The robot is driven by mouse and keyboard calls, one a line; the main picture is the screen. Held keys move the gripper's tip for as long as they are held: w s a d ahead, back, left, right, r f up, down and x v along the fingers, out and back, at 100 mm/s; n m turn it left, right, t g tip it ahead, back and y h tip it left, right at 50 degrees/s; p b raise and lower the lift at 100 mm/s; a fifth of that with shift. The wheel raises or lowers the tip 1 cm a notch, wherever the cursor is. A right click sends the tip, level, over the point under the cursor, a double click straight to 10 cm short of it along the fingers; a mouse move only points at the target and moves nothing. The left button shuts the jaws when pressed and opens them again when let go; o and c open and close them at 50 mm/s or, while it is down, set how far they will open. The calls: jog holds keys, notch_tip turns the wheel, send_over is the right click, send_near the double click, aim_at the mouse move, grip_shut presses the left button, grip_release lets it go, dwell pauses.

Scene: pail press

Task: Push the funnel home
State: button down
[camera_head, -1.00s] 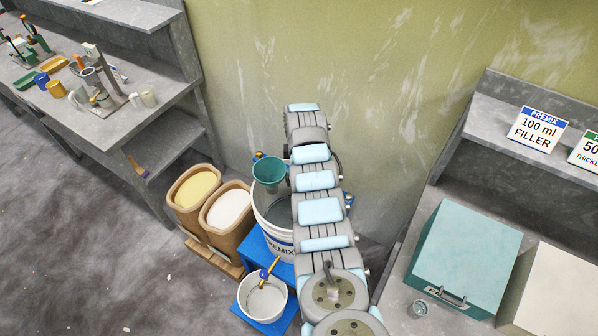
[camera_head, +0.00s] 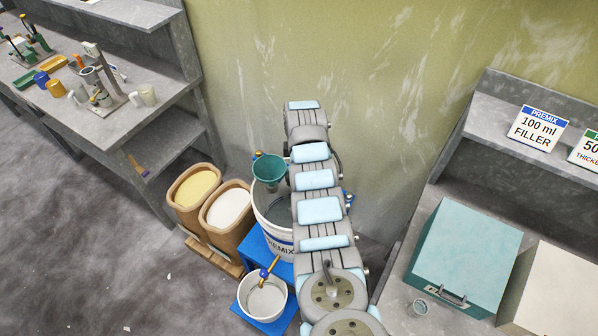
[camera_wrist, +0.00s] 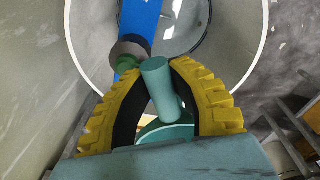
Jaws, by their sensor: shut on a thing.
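The teal funnel (camera_head: 268,172) shows in the head view at the left rim of the white PREMIX pail (camera_head: 281,247), wide mouth up. In the wrist view its teal stem (camera_wrist: 160,85) lies between the yellow ribbed fingers of my gripper (camera_wrist: 160,76), which is shut on the funnel. Part of the cone (camera_wrist: 165,133) shows between the fingers. Just left of the stem, a grey round fitting with a green ring (camera_wrist: 128,58) sits by a blue bar (camera_wrist: 140,20) over the pail. I cannot tell whether the stem touches it. My arm hides the pail's right side.
The pail stands on a blue stand (camera_head: 257,243). A small white bucket (camera_head: 262,298) is below a brass tap in front. Two brown bins (camera_head: 196,188) stand to the left. Benches stand left and right; a teal box (camera_head: 465,258) is on the right one.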

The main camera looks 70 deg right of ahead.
jog(key=shift+r+p, duration=0.45)
jog(key=shift+r, duration=1.3)
